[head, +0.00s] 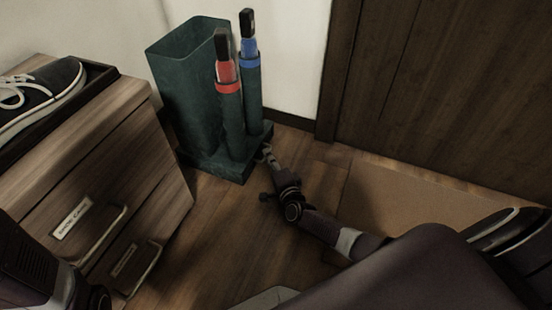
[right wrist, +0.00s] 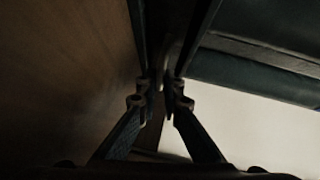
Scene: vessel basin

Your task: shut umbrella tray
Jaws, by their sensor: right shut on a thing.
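The dark green umbrella stand (head: 185,95) is upright in the corner by the white wall. Its low tray (head: 232,170) juts out at the foot, and two rolled green umbrellas stand over it, one with a red band (head: 228,88) and one with a blue band (head: 250,62). My right gripper (head: 266,153) is low at the tray's right edge, shut on that edge. In the right wrist view its fingers (right wrist: 163,88) close on a thin dark part beside a green panel (right wrist: 265,65); the exact contact is too dark to tell. My left gripper is out of view.
A wooden shoe cabinet (head: 95,160) with labelled drawers stands at the left, close to the stand. A dark sneaker (head: 45,92) sits in a tray on top. A dark wooden door (head: 450,90) and a tan mat (head: 410,195) are at the right. Wooden floor (head: 225,225) in front is clear.

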